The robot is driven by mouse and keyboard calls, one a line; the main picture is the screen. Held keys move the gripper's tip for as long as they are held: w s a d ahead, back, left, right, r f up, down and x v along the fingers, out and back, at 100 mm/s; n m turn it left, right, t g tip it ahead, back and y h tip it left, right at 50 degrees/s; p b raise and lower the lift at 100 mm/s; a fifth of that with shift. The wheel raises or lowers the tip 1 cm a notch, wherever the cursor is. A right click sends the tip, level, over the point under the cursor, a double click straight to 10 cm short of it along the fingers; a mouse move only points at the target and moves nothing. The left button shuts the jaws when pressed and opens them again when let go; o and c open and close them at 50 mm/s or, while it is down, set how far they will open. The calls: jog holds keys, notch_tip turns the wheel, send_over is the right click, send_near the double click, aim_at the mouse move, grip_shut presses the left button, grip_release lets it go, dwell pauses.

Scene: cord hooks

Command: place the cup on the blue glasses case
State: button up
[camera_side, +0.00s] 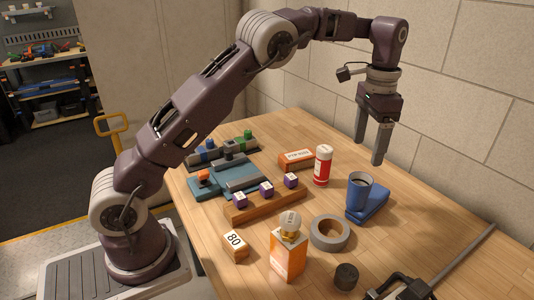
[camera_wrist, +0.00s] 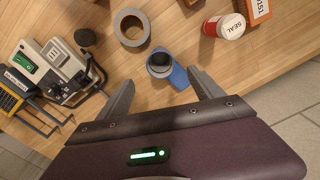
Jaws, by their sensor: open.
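The blue cup (camera_side: 359,191) stands upright on the left part of the blue glasses case (camera_side: 377,202), which lies flat on the table. In the wrist view the cup (camera_wrist: 157,71) shows from above with a dark inside, over one end of the case (camera_wrist: 178,77). My gripper (camera_side: 369,151) is open and empty, above the cup and apart from it, fingers pointing down. In the wrist view its two fingers (camera_wrist: 160,80) are spread wide, with the cup and case seen between and beyond them. The contact under the cup is partly hidden.
A grey tape roll (camera_side: 332,233), a red-and-white canister (camera_side: 323,165) and an orange box (camera_side: 296,159) stand near the case. An orange bottle (camera_side: 288,252), a dark knob (camera_side: 346,276) and a black tool (camera_side: 402,287) are nearer the front. The wall borders the table's far side.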

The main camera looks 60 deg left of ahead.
jog(key=s+r+n+t, duration=0.3)
jog(key=s+r, duration=0.9)
jog(key=s, duration=0.5)
jog(key=s+f+t, duration=0.1)
jog(key=s+f, duration=0.2)
jog(key=s, duration=0.6)
jog(key=s+f+n+t, duration=0.1)
jog(key=s+f, duration=0.2)
jog(key=s, duration=0.7)
jog(key=shift+a+t, duration=0.2)
jog(key=shift+t, duration=0.1)
